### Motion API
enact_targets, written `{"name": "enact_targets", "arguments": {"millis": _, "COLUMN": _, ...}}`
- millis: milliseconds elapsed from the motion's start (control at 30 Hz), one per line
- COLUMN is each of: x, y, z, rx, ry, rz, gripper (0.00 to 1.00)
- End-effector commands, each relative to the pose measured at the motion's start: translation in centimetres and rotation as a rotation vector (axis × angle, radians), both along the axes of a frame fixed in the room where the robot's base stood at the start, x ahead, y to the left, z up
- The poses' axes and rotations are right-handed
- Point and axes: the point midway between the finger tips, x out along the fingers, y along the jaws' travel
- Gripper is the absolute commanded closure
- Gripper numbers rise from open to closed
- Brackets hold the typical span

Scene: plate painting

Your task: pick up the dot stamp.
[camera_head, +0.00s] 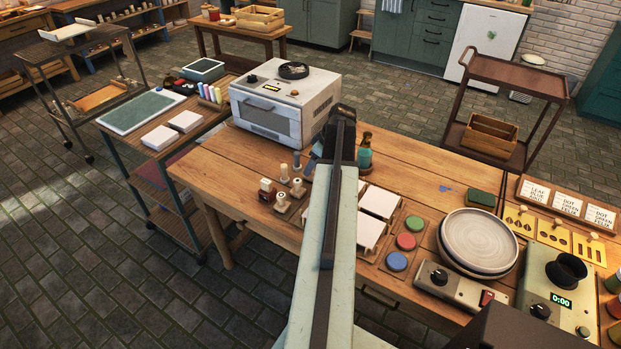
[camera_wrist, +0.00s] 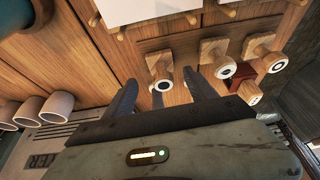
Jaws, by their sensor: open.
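Several stamps with pale round ends and wooden stands show in the wrist view. One stamp (camera_wrist: 162,86), with a dark ring on its end, shows between the two fingers of my gripper (camera_wrist: 159,80). My gripper is open, and I see no finger touching that stamp. To its right are a second stamp (camera_wrist: 225,71) with a dark round mark, a third stamp (camera_wrist: 280,66), and a stamp with a reddish block (camera_wrist: 254,98). I cannot tell for sure which is the dot stamp. The head view shows the stamp group (camera_head: 283,188) left of my arm.
A white oven-like box (camera_head: 270,105) stands behind the stamps. Several pale cups (camera_wrist: 55,106) show at the wrist view's left.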

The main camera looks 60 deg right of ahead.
Motion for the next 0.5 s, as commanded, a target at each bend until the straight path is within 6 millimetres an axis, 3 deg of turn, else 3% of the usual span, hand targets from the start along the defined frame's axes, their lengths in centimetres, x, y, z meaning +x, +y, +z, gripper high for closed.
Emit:
{"name": "enact_targets", "arguments": {"millis": 33, "x": 0.2, "y": 0.3, "z": -1.7, "rx": 0.000, "ry": 0.000, "rz": 0.001, "gripper": 0.35}}
{"name": "enact_targets", "arguments": {"millis": 167, "x": 0.9, "y": 0.4, "z": -3.8, "rx": 0.000, "ry": 0.000, "rz": 0.000, "gripper": 0.35}}
{"name": "enact_targets", "arguments": {"millis": 433, "x": 1.2, "y": 0.4, "z": -3.7, "rx": 0.000, "ry": 0.000, "rz": 0.000, "gripper": 0.35}}
{"name": "enact_targets", "arguments": {"millis": 500, "x": 1.2, "y": 0.4, "z": -3.7, "rx": 0.000, "ry": 0.000, "rz": 0.000, "gripper": 0.51}}
